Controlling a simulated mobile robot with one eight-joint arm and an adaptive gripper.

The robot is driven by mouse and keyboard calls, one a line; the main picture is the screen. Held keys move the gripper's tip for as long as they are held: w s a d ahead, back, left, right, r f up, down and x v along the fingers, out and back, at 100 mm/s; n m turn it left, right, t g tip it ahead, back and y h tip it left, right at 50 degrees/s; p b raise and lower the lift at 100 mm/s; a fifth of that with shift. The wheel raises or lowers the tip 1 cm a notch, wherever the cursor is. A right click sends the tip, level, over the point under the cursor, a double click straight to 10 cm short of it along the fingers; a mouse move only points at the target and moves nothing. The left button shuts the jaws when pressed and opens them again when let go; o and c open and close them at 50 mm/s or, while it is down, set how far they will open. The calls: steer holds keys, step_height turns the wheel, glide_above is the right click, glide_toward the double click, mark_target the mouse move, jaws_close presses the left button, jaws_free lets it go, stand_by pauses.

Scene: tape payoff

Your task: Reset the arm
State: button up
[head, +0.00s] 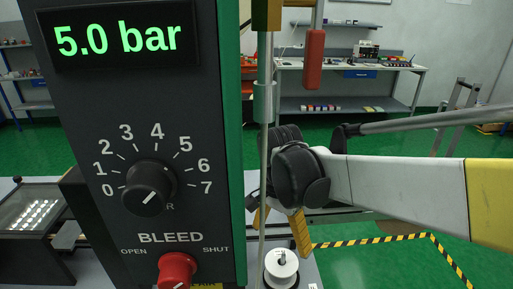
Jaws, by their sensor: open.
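My arm comes in from the right, with a white and yellow link and a dark wrist. My gripper (281,238) points down at the middle of the view, its two yellow fingers apart and nothing visible between them. A thin grey upright rod partly covers it. A white spool-like part (281,266) with a pin on top stands just below the gripper in the picture; I cannot tell the gap between them.
A dark panel (85,115) fills the left foreground, showing 5.0 bar, with a black dial (149,188) and red BLEED knob (177,270). A workbench (345,103) stands behind. Green floor with striped tape (385,238) is clear at right.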

steer(key=s+d+r+n+t, duration=0.3)
steer(key=s+d+n+t, duration=0.4)
steer(key=s+d+n, duration=0.1)
steer(key=shift+s+d+r+n+t+y, duration=0.2)
steer(key=shift+s+d+n+t+y, duration=0.15)
steer(key=shift+s+d, duration=0.55)
